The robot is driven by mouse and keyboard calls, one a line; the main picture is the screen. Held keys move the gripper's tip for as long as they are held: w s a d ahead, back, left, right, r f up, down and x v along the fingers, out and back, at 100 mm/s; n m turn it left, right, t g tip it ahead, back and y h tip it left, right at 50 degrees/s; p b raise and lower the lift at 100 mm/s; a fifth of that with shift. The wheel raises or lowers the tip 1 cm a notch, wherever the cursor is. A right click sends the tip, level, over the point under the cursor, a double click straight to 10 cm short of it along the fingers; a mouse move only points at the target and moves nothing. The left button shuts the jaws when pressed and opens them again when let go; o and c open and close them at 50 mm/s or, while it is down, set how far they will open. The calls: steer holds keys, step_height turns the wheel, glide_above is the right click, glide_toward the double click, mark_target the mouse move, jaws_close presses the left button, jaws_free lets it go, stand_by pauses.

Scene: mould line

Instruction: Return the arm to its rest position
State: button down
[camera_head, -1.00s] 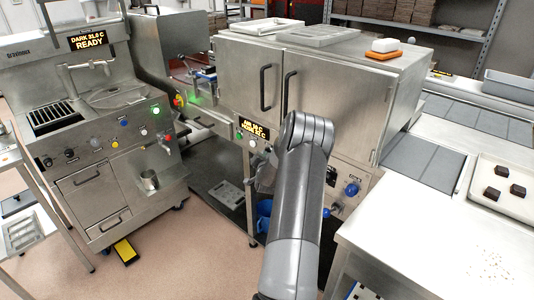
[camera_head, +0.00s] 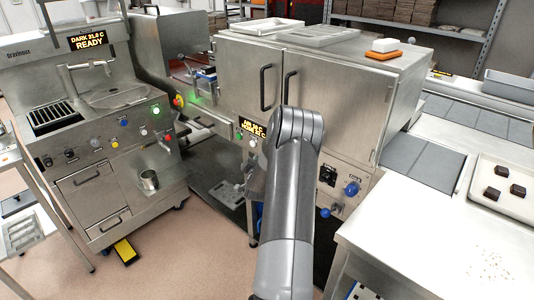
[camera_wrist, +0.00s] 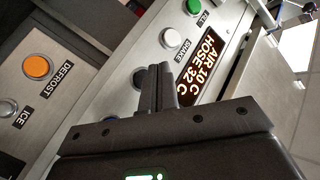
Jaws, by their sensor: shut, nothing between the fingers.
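My gripper shows in the wrist view (camera_wrist: 160,88) with its two dark fingers together and nothing between them. It points at a control panel (camera_wrist: 130,65) with a lit display reading AIR 10 C, HOSE 32 C. In the head view my arm rises in front of the steel two-door cabinet, and the arm hides the gripper there. The same display (camera_head: 253,130) shows just left of my arm on the cabinet's lower front. How far the fingertips are from the panel is hard to tell.
The steel two-door cabinet (camera_head: 240,75) stands close behind my arm. Open floor (camera_head: 190,255) lies at front left.

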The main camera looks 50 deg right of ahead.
steer(key=shift+a, duration=0.8)
steer(key=w+a+r+n+y, duration=0.2)
steer(key=a+r, duration=0.3)
steer(key=a, duration=0.1)
steer(key=w+a+r+n+y, duration=0.2)
steer(key=w+a+r+n, duration=0.1)
steer(key=a+r, duration=0.25)
steer(key=s+a+r+n+y, duration=0.2)
steer(key=a+r, duration=0.2)
steer(key=a, duration=0.4)
steer(key=s+a+r+n+y, duration=0.15)
steer(key=a+r, duration=0.25)
steer(key=a, duration=0.4)
steer(key=s+a+r+n+g+y, duration=0.1)
steer(key=s+a+r+n+g, duration=0.15)
steer(key=s+a, duration=0.45)
steer(key=s+a+r+n+g+y, duration=0.1)
steer(key=s+a+r+n, duration=0.15)
steer(key=s+a, duration=0.5)
steer(key=s+a+n+g+y, duration=0.1)
steer(key=s+a, duration=0.2)
steer(key=s, duration=0.5)
steer(key=s+a+n+g+y, duration=0.1)
steer(key=s+a, duration=0.3)
steer(key=s, duration=0.4)
steer(key=shift+s+a+r+n, duration=0.25)
steer(key=shift+s+n, duration=0.1)
steer(key=shift+n, duration=0.1)
